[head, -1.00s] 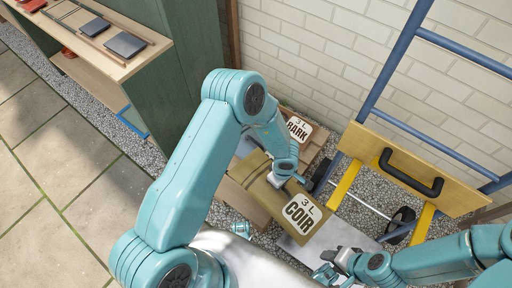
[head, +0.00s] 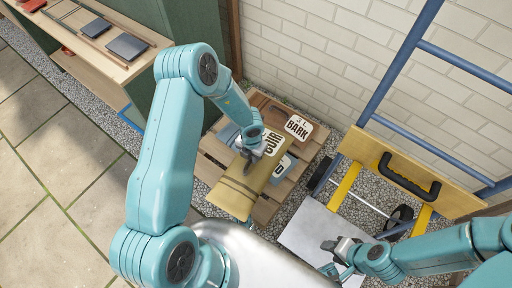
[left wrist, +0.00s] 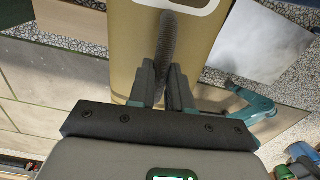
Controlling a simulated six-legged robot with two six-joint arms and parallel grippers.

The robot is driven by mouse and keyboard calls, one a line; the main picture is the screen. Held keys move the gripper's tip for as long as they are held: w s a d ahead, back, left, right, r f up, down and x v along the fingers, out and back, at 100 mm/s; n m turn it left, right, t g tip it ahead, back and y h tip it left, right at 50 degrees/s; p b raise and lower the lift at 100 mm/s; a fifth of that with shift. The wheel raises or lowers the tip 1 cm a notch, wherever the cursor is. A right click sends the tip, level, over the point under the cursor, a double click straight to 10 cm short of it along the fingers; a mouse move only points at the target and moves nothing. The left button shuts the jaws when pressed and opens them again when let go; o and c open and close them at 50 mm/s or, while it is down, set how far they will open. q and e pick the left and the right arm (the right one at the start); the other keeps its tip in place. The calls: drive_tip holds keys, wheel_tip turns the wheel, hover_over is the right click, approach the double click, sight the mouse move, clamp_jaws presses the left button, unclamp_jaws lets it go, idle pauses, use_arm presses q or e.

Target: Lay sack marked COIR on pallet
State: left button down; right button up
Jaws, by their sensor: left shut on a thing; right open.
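The tan sack marked COIR (head: 239,188) hangs from my left gripper (head: 249,156), which is shut on it. In the head view the sack is tilted and its white label is partly hidden by the gripper. My right gripper (head: 338,247) is open and empty over a pale flat sheet, right of the sack.
A brown sack marked BARK (head: 276,115) lies at the pallet's back. Another white-labelled sack (head: 283,170) is partly hidden behind the COIR sack. A blue-framed cart (head: 362,120) with a wooden board stands at right by the brick wall. A bench (head: 85,50) stands at upper left.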

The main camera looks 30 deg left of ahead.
use_arm(q)
drive_tip(key=s+a+r+n+p, duration=0.25)
drive_tip(key=a+n, duration=0.75)
drive_tip(key=n, duration=0.7)
wheel_tip(320, 180, down, 19)
drive_tip(key=b, duration=0.8)
drive_tip(key=shift+w, duration=0.1)
drive_tip(key=shift+f, duration=0.2)
drive_tip(key=c, duration=1.1)
unclamp_jaws()
